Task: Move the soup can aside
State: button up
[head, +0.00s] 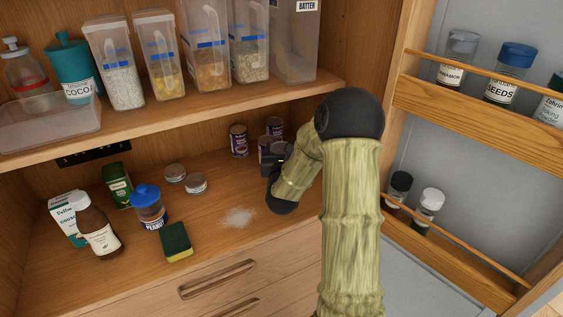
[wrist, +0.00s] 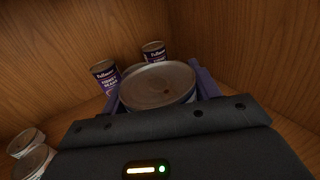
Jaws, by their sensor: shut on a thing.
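My gripper (head: 272,157) is at the back right of the cabinet's lower surface, reaching in from the right. It is shut on a can (wrist: 158,86), taken as the soup can, whose round metal lid fills the space between the jaws in the wrist view. Its label is mostly hidden; in the head view only a grey part of the can (head: 264,143) shows past the fingers. I cannot tell whether it is touching the surface.
Close behind stand two purple-labelled cans (head: 239,141) (head: 274,126); one reads kidney beans in the wrist view (wrist: 104,78). Two low tins (head: 196,183) (head: 175,172), a peanut jar (head: 149,208) and a sponge (head: 176,242) are left. White powder (head: 239,217) lies in front. An upper shelf (head: 200,110) overhangs.

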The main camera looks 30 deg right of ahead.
notch_tip(320, 180, down, 4)
jog(key=shift+f, duration=0.1)
dwell(0.5)
jog(key=o, duration=1.2)
jog(key=shift+s, duration=0.1)
jog(key=v, duration=0.4)
jog(key=b+v, duration=0.1)
jog(key=v, duration=0.4)
jog(key=shift+s+r, duration=0.1)
jog(key=shift+r, duration=0.15)
jog(key=shift+s+a+p, duration=0.1)
jog(key=shift+p, duration=0.8)
